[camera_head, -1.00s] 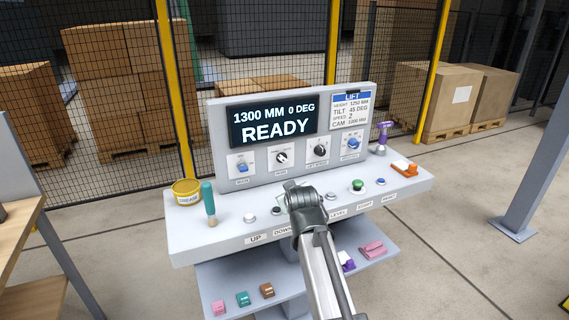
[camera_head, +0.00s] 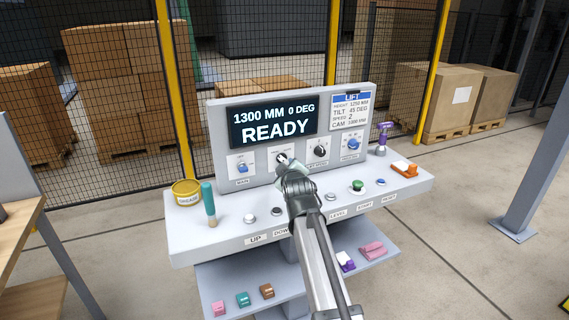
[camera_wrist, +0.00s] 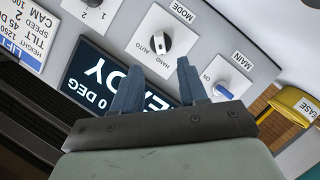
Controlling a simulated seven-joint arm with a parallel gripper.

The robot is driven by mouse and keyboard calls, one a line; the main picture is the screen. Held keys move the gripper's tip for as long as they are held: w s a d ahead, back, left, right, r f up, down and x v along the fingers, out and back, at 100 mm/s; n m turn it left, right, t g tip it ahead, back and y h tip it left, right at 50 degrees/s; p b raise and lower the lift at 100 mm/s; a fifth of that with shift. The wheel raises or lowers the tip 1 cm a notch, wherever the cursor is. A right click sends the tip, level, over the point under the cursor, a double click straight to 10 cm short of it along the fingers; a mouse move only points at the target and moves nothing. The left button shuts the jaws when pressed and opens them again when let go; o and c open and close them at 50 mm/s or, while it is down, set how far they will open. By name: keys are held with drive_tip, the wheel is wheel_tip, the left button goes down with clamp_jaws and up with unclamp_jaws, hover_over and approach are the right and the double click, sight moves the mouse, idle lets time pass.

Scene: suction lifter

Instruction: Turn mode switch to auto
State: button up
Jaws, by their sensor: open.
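The mode switch (camera_wrist: 157,43) is a black rotary knob on a white plate with the words MODE, AUTO and HAND. In the head view the mode switch (camera_head: 281,158) sits on the upright panel, partly hidden behind my gripper (camera_head: 286,170). In the wrist view my gripper (camera_wrist: 158,80) is open and empty, its two blue-grey fingers apart. The knob lies just beyond the fingertips, between them in the picture; I see no contact. I cannot tell for sure which word the knob points to.
The blue main switch (camera_head: 242,168) is left of the mode switch, and the black lift speed knob (camera_head: 320,150) is right of it. A teal-handled tool (camera_head: 208,203) and a yellow tin (camera_head: 187,191) stand on the console's left.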

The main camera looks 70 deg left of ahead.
sight(284, 161)
drive_tip(key=x, duration=0.9)
drive_tip(key=shift+w+a, duration=0.1)
drive_tip(key=shift+c, duration=0.2)
clamp_jaws()
